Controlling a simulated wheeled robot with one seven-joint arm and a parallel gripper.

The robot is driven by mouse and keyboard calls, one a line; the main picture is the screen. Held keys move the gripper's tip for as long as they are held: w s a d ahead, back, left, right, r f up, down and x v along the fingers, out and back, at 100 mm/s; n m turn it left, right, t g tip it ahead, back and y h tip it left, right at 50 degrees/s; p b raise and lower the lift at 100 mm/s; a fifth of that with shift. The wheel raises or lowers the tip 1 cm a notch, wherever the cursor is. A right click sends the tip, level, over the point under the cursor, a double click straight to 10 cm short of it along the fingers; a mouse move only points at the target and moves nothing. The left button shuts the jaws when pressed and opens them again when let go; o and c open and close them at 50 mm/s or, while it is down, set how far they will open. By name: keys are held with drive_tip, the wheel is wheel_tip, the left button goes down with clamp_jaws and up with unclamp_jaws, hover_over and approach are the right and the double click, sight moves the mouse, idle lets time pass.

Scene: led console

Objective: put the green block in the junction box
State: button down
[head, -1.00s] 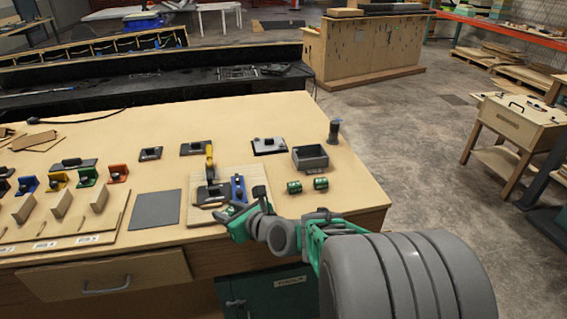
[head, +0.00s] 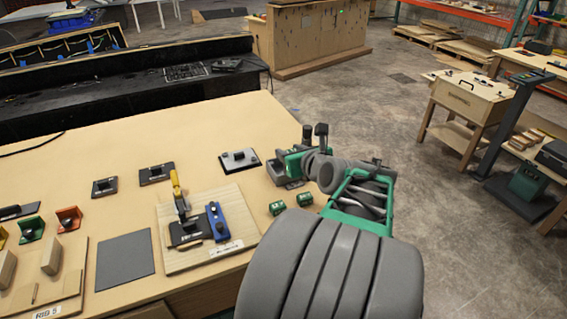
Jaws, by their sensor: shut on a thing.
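The junction box (head: 273,170) is a dark grey open box at the right side of the workbench, and my gripper (head: 283,163) is over it, covering most of it. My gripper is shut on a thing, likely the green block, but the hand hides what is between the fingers. Whether the held thing is inside the box or above it cannot be told. Two small green pieces with dark marks lie on the bench in front of the box, one at the left (head: 277,208) and one at the right (head: 305,200).
A wooden board (head: 240,222) with a yellow-handled clamp (head: 178,195) and a blue part (head: 217,222) lies left of my arm. A dark post (head: 321,135) stands behind my gripper. A grey mat (head: 125,260) and small black plates (head: 239,159) lie farther left.

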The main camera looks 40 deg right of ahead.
drive_tip(key=w+d+f, duration=0.1)
drive_tip(key=w+d, duration=0.1)
drive_tip(key=w, duration=0.1)
drive_tip(key=w+d+f, duration=0.1)
drive_tip(key=shift+w+f+p, duration=0.3)
drive_tip(key=w+d+f, duration=0.2)
drive_tip(key=f, duration=0.1)
drive_tip(key=w+f, duration=0.1)
drive_tip(key=f, duration=0.1)
drive_tip(key=shift+w+d+f, duration=0.2)
drive_tip(key=shift+w+d, duration=0.1)
drive_tip(key=shift+d, duration=0.1)
wheel_tip(320, 180, down, 4)
drive_tip(key=shift+w+d+r+p, duration=0.15)
drive_tip(key=shift+r+p, duration=0.1)
drive_tip(key=shift+p, duration=0.2)
drive_tip(key=shift+f, duration=0.55)
drive_tip(key=c, duration=1)
unclamp_jaws()
drive_tip(key=shift+f, duration=0.15)
drive_tip(key=shift+o, duration=0.5)
